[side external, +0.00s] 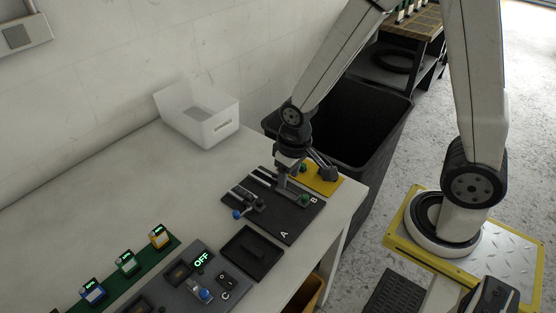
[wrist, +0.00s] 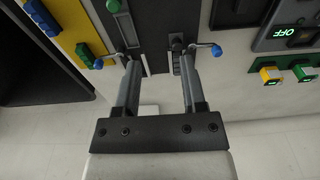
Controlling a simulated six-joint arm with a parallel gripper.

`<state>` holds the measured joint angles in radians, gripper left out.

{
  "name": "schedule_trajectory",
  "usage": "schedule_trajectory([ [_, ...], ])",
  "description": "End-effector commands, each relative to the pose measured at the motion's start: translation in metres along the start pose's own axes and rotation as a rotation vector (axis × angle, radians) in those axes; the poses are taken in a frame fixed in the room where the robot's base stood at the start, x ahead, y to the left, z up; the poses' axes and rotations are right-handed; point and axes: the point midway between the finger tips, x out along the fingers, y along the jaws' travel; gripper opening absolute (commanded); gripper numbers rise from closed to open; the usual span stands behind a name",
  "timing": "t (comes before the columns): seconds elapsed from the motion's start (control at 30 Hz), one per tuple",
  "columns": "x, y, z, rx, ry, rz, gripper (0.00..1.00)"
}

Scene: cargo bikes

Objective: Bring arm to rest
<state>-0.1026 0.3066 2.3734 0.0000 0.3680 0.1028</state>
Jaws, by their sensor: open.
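My gripper (side external: 285,183) points down over a black board (side external: 284,232) marked A and B, near the table's right end. In the wrist view its two fingers (wrist: 160,68) are spread apart, with no object visible between them. A blue-tipped lever (side external: 238,214) sits on the board to the left of the gripper. A green knob (side external: 305,199) sits on the board to its right. In the wrist view, blue-tipped parts show beside both fingertips, the right one (wrist: 215,51) and the left one (wrist: 98,64). Whether the fingers touch anything is unclear.
A yellow plate (side external: 328,186) lies at the table's right edge. A white open box (side external: 210,133) stands at the back. A black tray (side external: 240,276) and a panel reading OFF (side external: 201,260) are in front. A large black bin (side external: 388,117) stands beyond the table.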

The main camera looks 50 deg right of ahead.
Motion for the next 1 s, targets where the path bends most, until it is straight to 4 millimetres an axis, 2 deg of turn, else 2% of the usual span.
schedule_trajectory([
  [0.2,-0.033,0.019,0.014,0.002,0.078,0.002,0.53],
  [0.4,-0.050,0.029,0.026,0.000,0.124,0.007,0.53],
  [1.0,-0.054,0.032,0.030,-0.001,0.138,0.010,0.53],
])
